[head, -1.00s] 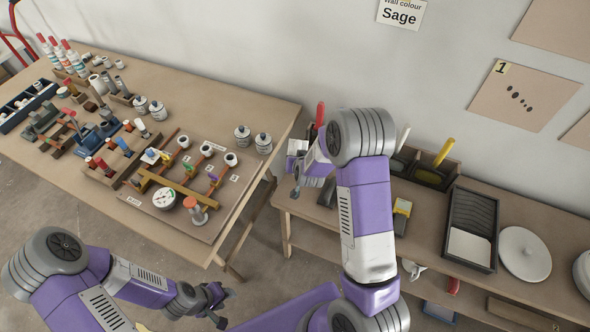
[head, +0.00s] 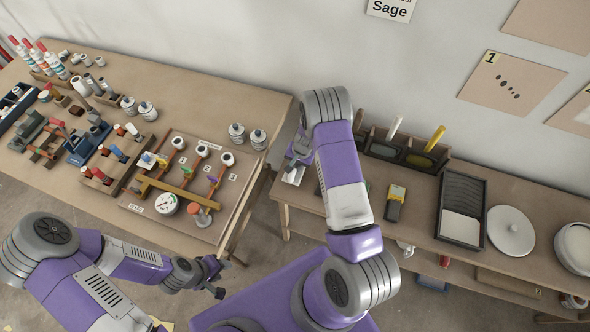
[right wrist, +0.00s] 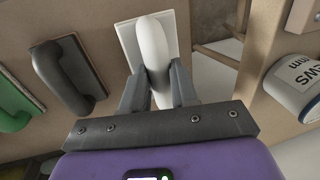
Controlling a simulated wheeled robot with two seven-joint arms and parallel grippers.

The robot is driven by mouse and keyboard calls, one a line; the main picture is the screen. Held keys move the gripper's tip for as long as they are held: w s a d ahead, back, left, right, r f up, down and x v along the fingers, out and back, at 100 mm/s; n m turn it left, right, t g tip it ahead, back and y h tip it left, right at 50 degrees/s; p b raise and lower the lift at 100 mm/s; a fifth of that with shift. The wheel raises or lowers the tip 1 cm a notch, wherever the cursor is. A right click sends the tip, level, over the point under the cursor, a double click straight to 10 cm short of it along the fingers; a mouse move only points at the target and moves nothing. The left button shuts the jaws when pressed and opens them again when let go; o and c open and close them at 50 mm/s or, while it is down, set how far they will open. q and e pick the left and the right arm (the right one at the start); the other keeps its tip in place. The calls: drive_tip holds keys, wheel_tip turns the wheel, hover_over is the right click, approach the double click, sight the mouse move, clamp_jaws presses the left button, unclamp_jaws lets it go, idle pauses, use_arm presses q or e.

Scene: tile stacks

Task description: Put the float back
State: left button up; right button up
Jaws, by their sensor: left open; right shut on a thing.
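My right gripper (head: 298,158) is shut on the handle of a white float (right wrist: 152,45), and both fingers sit on either side of the handle in the right wrist view. The float's pale plate shows beyond the handle, close to the left end of the right-hand bench; I cannot tell whether it touches the bench. A dark grey float (right wrist: 68,76) and a green float (right wrist: 12,103) lie in a row to the left of it in the right wrist view. My left gripper (head: 217,277) is open and empty, low in front of the left table.
A tin (right wrist: 298,83) stands to the right in the wrist view. The right bench (head: 420,205) also bears a divided box (head: 440,157), a yellow-and-grey device (head: 395,203), a paint tray (head: 462,228) and a white lid (head: 510,232). The left table is crowded with tools.

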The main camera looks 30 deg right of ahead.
sight(295, 170)
wheel_tip(295, 170, down, 4)
drive_tip(key=shift+w+f, duration=0.1)
drive_tip(key=shift+f, duration=0.05)
clamp_jaws()
drive_tip(key=o, duration=0.9)
unclamp_jaws()
wheel_tip(295, 170, up, 11)
drive_tip(key=s+d, duration=0.1)
drive_tip(key=s, duration=0.1)
drive_tip(key=s+a+f+n+y, duration=0.1)
drive_tip(key=s+a+n, duration=0.1)
drive_tip(key=s+a, duration=0.4)
drive_tip(key=s+a+f+n+y, duration=0.1)
drive_tip(key=s+a+f+n, duration=0.1)
drive_tip(key=s+a, duration=0.5)
drive_tip(key=s+a+f+n+g, duration=0.1)
drive_tip(key=s+a+n, duration=0.2)
drive_tip(key=s+a, duration=0.3)
drive_tip(key=shift+s+a+f+y+p, duration=0.15)
drive_tip(key=shift+s+a+y+p, duration=0.05)
drive_tip(key=shift+a, duration=0.3)
drive_tip(key=shift+s+a+f+y+p, duration=0.1)
drive_tip(key=shift+s+a+y+p, duration=0.1)
drive_tip(key=shift+a, duration=0.25)
